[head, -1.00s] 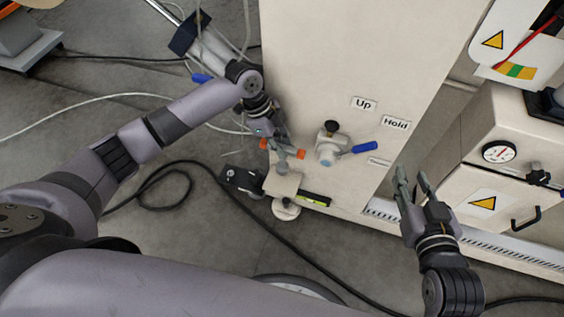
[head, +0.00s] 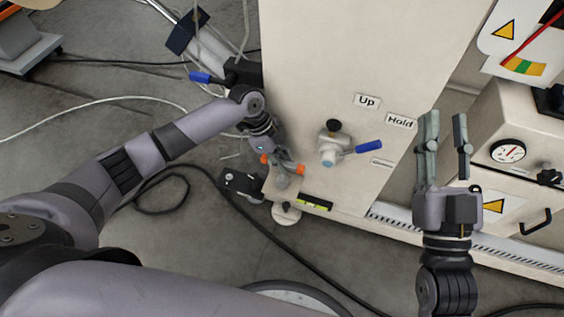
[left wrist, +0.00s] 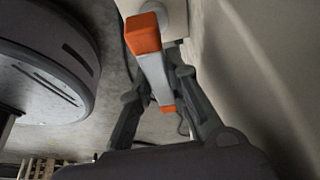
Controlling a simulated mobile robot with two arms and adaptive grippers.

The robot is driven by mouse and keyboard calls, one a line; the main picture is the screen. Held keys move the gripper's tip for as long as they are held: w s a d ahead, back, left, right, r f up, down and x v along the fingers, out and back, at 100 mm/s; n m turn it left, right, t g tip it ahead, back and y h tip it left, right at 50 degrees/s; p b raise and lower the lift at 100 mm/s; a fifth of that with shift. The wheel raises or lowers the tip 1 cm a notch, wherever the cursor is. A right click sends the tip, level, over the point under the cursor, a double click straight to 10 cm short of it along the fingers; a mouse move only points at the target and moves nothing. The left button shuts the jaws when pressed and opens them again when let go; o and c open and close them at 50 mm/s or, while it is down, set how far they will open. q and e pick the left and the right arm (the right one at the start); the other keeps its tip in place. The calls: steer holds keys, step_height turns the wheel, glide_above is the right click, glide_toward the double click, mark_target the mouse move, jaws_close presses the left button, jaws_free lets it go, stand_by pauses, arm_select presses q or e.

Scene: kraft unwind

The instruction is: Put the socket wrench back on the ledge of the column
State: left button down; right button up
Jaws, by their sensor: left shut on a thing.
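The socket wrench, a grey bar with orange ends (head: 299,169), is in my left gripper (head: 282,174), low beside the cream column (head: 325,80). In the left wrist view the wrench (left wrist: 154,75) lies between the two fingers, which are shut on it. The small cream ledge (head: 270,188) at the column's lower left is just below the gripper and partly hidden. I cannot tell whether the wrench touches it. My right gripper (head: 446,130) is open and empty, fingers pointing up the picture, right of the column.
A valve with a blue handle (head: 368,147) sticks out of the column below the Up and Hold labels. A yellow-green level (head: 314,201) sits at the column's foot. A cabinet with a gauge (head: 508,151) stands at right. Black cable (head: 270,248) crosses the floor.

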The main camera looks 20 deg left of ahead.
arm_select(q)
steer(key=c, duration=1.9)
jaws_free()
steer(key=shift+f, duration=0.1)
steer(key=shift+c, duration=0.2)
steer(key=o, duration=0.4)
